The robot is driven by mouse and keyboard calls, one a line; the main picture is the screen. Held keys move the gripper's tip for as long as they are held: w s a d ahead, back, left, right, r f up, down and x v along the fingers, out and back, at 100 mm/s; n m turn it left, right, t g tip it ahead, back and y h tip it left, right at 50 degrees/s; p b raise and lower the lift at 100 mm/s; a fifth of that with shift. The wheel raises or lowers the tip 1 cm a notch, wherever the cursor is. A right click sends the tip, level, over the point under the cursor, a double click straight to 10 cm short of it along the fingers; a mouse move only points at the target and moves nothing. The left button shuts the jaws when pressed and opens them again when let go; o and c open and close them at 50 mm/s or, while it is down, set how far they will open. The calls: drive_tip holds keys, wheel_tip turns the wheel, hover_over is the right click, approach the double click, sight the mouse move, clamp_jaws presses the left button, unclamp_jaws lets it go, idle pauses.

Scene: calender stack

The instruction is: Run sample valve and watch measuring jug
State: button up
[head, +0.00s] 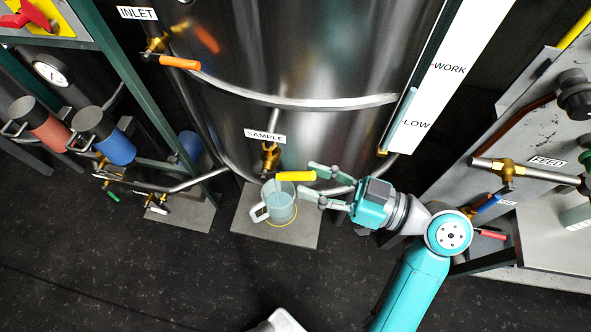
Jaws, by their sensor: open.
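The sample valve (270,155) is a brass fitting on the tank's front, under a white SAMPLE label (265,136). Its yellow handle (297,176) points to the right. The measuring jug (279,203) is clear with a pale handle on its left and stands upright below the valve, on a grey plate (305,238). A bluish tint shows in the jug, but I cannot tell the level. My gripper (312,182) is open, its fingers pointing left, close to the right end of the yellow handle. I cannot tell whether a finger touches it.
The steel tank (330,50) fills the back. An inlet valve with an orange handle (180,63) is at its upper left. A level gauge (401,120) marked LOW is at its right. Red and blue cylinders (117,149) stand left; a FEED pipe panel (540,120) stands right.

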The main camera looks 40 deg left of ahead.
sight(295, 173)
drive_tip(key=shift+x, duration=2)
clamp_jaws()
